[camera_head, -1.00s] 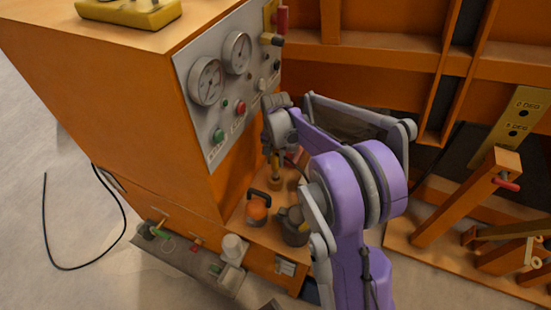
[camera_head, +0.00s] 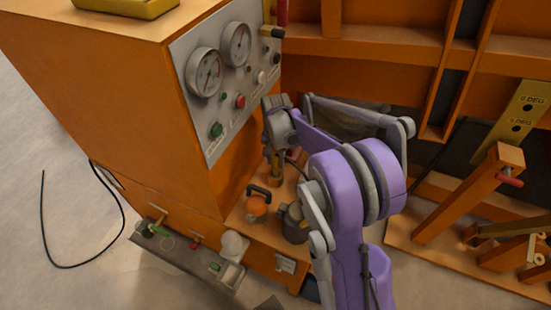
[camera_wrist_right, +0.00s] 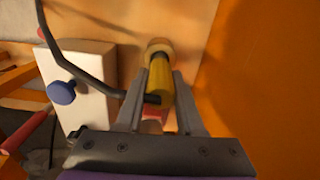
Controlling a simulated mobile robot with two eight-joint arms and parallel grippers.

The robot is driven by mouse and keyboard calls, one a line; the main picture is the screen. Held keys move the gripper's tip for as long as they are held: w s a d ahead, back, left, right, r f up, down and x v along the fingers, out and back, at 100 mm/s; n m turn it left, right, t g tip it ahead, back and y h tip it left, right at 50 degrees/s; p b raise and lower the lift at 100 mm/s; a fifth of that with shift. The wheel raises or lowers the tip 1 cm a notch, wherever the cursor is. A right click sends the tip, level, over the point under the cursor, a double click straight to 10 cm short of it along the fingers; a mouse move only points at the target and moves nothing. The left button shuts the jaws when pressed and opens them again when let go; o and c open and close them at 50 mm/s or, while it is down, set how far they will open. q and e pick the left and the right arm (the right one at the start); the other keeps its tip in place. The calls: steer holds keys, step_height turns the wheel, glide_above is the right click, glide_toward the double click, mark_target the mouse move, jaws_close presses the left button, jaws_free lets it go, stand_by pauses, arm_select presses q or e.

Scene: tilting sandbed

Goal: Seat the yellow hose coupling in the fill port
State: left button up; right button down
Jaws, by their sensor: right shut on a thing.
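The yellow hose coupling (camera_wrist_right: 160,80) is between the fingers of my right gripper (camera_wrist_right: 158,76) in the right wrist view, with a black hose running from it to the upper left. Its far end meets a round tan collar, seemingly the fill port (camera_wrist_right: 158,46). How deep it sits there I cannot tell. In the head view my right gripper (camera_head: 274,160) points down over the orange ledge beside the gauge panel; the coupling is hard to make out there. My left gripper is not in view.
A white box with a blue knob (camera_wrist_right: 61,92) stands left of the fingers in the wrist view, and an orange wall (camera_wrist_right: 265,80) rises at right. An orange-and-black object (camera_head: 257,203) and a dark grey pot (camera_head: 294,224) stand on the ledge, close to my arm. The gauge panel (camera_head: 222,75) rises beside it.

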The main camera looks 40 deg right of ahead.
steer(key=shift+f+b, duration=0.75)
steer(key=shift+f, duration=0.45)
steer(key=shift+c, duration=2.2)
jaws_free()
step_height(320, 180, up, 11)
steer(key=shift+f+p, duration=0.1)
steer(key=shift+p, duration=0.9)
